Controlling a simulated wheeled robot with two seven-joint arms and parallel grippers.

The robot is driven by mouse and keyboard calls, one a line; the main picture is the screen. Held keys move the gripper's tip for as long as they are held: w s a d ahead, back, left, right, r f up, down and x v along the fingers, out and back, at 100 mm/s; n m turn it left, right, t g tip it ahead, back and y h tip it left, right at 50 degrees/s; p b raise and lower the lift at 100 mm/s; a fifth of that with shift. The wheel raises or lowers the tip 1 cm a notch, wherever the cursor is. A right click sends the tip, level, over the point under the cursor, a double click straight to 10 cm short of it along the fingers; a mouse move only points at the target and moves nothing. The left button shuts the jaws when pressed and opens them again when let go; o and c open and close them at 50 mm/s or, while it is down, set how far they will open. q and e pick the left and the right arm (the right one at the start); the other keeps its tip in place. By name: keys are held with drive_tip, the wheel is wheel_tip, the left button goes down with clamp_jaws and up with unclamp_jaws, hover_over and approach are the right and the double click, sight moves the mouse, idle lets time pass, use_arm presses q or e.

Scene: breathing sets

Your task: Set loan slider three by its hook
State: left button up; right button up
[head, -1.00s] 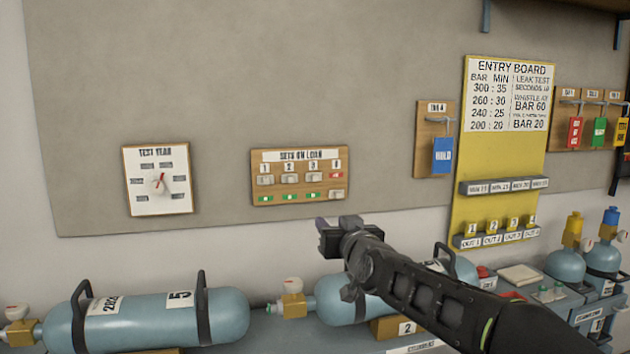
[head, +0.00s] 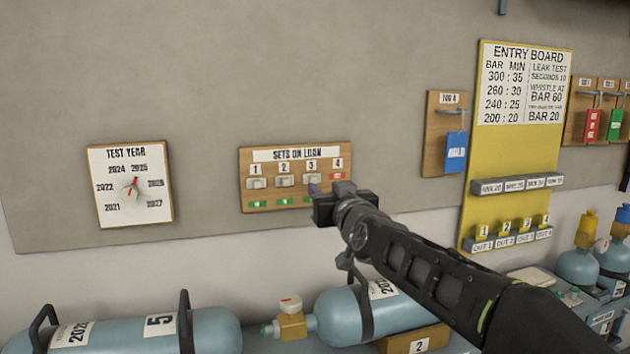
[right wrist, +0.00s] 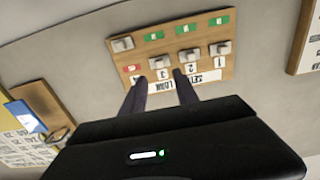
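The wooden SETS ON LOAN board (head: 246,206) hangs on the grey wall panel with numbered sliders. Slider three (head: 312,180) is in the upper position, with a green patch below it. Sliders one (head: 257,184) and two (head: 285,181) are also up. My right gripper (head: 316,189) is just in front of the board's lower right part. In the right wrist view, which shows the board inverted, its two fingers (right wrist: 158,80) are apart and empty, with slider three (right wrist: 158,63) between and beyond their tips. Slider four (right wrist: 122,44) is down, with a red patch exposed. My left gripper is not in view.
A TEST YEAR dial (head: 160,216) hangs left of the board. A hook board with a blue tag (head: 456,152) and the yellow entry board (head: 463,232) are to the right. Blue cylinders (head: 210,332) lie below. The wall around the loan board is clear.

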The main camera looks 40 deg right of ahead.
sight(315, 180)
drive_tip(key=p+x, duration=0.2)
drive_tip(key=x, duration=0.4)
drive_tip(key=shift+w+d, duration=0.1)
drive_tip(key=shift+w, duration=0.15)
drive_tip(key=shift+w+d+p, duration=0.2)
drive_tip(key=shift+w+p, duration=0.1)
drive_tip(key=shift+w, duration=0.2)
clamp_jaws()
idle(0.8)
